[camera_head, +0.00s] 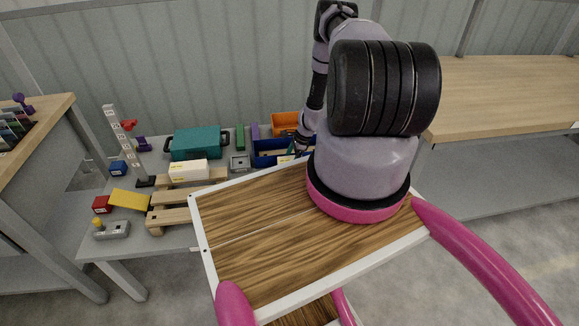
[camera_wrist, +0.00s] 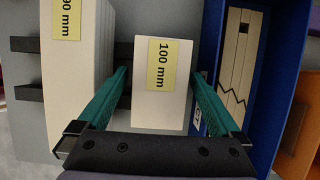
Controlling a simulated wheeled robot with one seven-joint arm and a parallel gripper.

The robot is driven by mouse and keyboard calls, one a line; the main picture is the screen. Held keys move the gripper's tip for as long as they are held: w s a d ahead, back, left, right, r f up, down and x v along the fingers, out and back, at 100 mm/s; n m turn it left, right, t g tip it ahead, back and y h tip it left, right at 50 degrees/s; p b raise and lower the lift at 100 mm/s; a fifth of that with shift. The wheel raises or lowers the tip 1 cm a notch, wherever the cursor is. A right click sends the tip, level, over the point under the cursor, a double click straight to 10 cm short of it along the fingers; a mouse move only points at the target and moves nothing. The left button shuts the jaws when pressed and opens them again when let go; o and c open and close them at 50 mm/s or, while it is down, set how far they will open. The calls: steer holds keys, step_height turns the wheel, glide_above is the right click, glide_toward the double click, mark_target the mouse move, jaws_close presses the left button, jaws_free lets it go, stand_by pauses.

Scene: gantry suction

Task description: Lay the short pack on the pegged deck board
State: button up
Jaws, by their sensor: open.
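In the wrist view a white pack with a yellow "100 mm" label (camera_wrist: 163,95) stands between the teal fingers of my gripper (camera_wrist: 160,100). The jaws are open, with gaps visible beside the pack. A longer white pack (camera_wrist: 80,90) stands left of it, its label partly cut off. In the head view my gripper (camera_head: 297,148) is low at the blue bin, mostly hidden by my arm. The slatted wooden deck (camera_head: 172,216) is on the grey table at left, with a white, yellow-labelled box (camera_head: 188,170) at its back. I cannot make out pegs.
A blue bin (camera_wrist: 237,125) holding wooden strips is close right of my gripper, with an orange bin (camera_wrist: 301,130) beyond. A teal case (camera_head: 197,143), a marked post (camera_head: 126,142), a yellow block (camera_head: 128,200) and a grey control box (camera_head: 112,230) are near the deck.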

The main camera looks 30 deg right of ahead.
steer(key=c, duration=1.6)
